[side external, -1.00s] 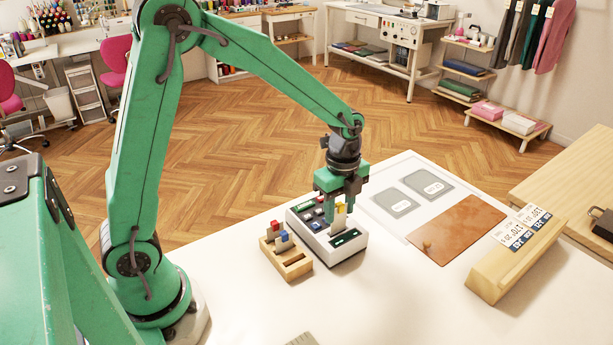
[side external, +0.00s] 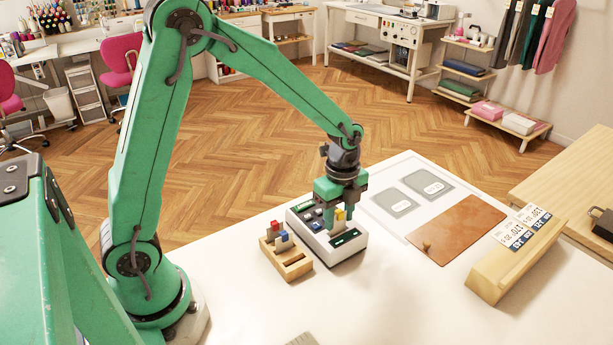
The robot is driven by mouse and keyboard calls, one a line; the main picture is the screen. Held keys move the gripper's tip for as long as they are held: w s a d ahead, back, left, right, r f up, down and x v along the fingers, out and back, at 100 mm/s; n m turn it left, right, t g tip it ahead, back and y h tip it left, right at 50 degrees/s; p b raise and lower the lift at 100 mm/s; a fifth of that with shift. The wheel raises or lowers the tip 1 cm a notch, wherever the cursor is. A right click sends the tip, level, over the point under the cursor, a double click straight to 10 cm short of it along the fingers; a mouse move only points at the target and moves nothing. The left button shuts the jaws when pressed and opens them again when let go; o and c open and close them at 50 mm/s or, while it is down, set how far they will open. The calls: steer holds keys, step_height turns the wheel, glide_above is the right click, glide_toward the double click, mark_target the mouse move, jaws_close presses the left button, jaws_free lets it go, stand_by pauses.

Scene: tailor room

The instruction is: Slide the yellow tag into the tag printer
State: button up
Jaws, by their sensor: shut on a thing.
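The yellow tag (side external: 340,214) has a yellow top and a pale lower part. My gripper (side external: 339,217) is shut on it, with a finger on either side, and holds it upright at the tag printer. The tag printer (side external: 350,250) is a white box with a dark keypad side and a small green display, standing on the white table. The tag's lower end is at the printer's top; how deep it sits in a slot I cannot tell from this view.
A wooden holder (side external: 296,268) with a red-topped tag (side external: 275,228) and a blue-topped tag (side external: 283,239) stands just left of the printer. A brown leather piece (side external: 458,228) and a wooden block with number cards (side external: 515,262) lie to the right.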

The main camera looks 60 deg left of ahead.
steer(key=shift+f, duration=1)
steer(key=o, duration=1)
steer(key=shift+r, duration=3.9)
